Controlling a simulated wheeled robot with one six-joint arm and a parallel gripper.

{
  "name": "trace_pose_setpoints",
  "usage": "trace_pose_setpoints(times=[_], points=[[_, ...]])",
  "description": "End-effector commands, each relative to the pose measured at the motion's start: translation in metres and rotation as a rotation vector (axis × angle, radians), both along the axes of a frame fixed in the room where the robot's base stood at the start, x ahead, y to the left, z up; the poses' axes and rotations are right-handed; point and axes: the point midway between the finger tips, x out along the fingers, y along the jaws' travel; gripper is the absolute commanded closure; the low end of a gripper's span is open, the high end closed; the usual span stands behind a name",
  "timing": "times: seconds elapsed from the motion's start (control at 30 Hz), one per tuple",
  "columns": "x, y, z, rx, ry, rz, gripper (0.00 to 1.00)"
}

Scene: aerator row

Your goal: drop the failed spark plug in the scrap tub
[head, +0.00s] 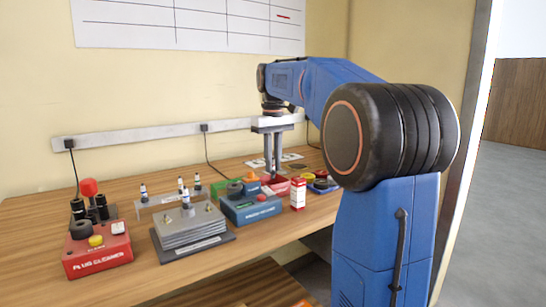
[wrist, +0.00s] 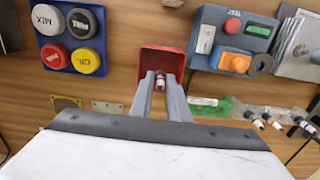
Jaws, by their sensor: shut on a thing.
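My gripper (head: 273,172) points down over the bench, and its fingers also show in the wrist view (wrist: 160,84). It is shut on a small spark plug (wrist: 160,77), white and dark with a reddish part, held between the fingertips. A red open tub (wrist: 161,60) lies right beneath the fingertips in the wrist view. Its red edge also shows in the head view (head: 281,187), partly hidden by other things. I cannot tell how far the plug is above the tub floor. In the head view the plug is too small to make out.
A blue test box (wrist: 236,40) stands beside the tub, with a green tray (wrist: 208,106) nearby. Several plugs stand in a rack (head: 160,201). A blue tray of coloured caps (wrist: 72,62), a red-white carton (head: 298,195) and a red plug cleaner (head: 97,258) are also on the bench.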

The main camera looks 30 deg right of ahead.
Motion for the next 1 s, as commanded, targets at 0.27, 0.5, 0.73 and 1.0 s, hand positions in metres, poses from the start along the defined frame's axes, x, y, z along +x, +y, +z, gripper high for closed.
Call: trace_pose_setpoints(times=[0.27,0.5,0.73,1.0], points=[[0.0,0.0,-0.002,0.0,0.0,0.0,1.0],[0.0,0.0,-0.002,0.0,0.0,0.0,0.63],[0.0,0.0,0.004,-0.001,-0.002,0.0,0.63],[0.001,0.0,0.034,-0.001,-0.002,0.0,0.63]])
